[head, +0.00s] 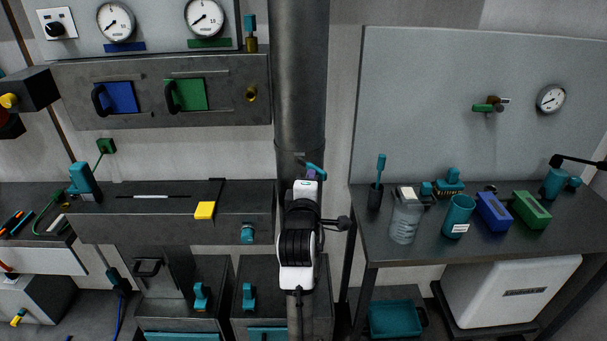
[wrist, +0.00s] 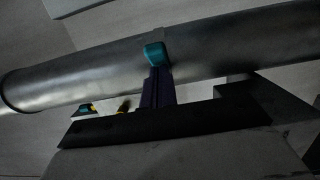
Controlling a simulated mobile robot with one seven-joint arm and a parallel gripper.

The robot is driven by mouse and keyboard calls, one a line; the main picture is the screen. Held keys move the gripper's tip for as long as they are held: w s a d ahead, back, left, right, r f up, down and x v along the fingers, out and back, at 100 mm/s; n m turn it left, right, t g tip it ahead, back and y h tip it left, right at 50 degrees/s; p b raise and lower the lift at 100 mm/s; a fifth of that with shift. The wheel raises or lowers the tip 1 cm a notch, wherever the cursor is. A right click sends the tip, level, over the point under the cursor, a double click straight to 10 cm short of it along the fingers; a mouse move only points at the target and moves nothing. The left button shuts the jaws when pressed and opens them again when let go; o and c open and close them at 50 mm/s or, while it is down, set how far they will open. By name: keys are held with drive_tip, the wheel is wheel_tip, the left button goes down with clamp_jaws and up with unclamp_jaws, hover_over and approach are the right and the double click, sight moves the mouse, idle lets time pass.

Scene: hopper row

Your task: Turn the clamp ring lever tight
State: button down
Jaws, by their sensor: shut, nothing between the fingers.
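The clamp ring (head: 300,148) goes around the thick grey vertical pipe in the head view. Its teal lever (head: 316,168) slants down to the right across the pipe front. In the wrist view, the lever's teal end (wrist: 155,54) shows in front of the pipe. My gripper (head: 311,174) is just below the lever in the head view. Its purple fingers (wrist: 157,78) are shut with nothing between them, and their tips are at the lever's end. I cannot tell whether they touch it. My arm hides the pipe below.
A grey box panel (head: 190,200) with a yellow tag stands left of the pipe. A workbench (head: 390,250) on the right holds a clear jar, a teal cup and blue and green blocks. Gauges (head: 116,22) hang upper left. The pipe (wrist: 80,75) fills the wrist view's upper part.

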sight(323, 178)
drive_tip(key=d+y, duration=0.1)
drive_tip(key=w+d+n+y, duration=0.1)
drive_tip(key=d, duration=0.1)
drive_tip(key=shift+w, duration=0.1)
drive_tip(key=shift+w+d+f+n+y+b, duration=0.15)
drive_tip(key=shift+w+d+n+y+b, duration=0.25)
drive_tip(key=shift+w+d+b, duration=0.15)
drive_tip(key=w+y+b, duration=0.1)
drive_tip(key=b, duration=0.1)
drive_tip(key=w+d+n+y+b, duration=0.1)
drive_tip(key=b, duration=0.1)
drive_tip(key=shift+w+d, duration=0.25)
drive_tip(key=shift+d, duration=0.05)
drive_tip(key=shift+d+r, duration=0.1)
drive_tip(key=shift+r, duration=0.3)
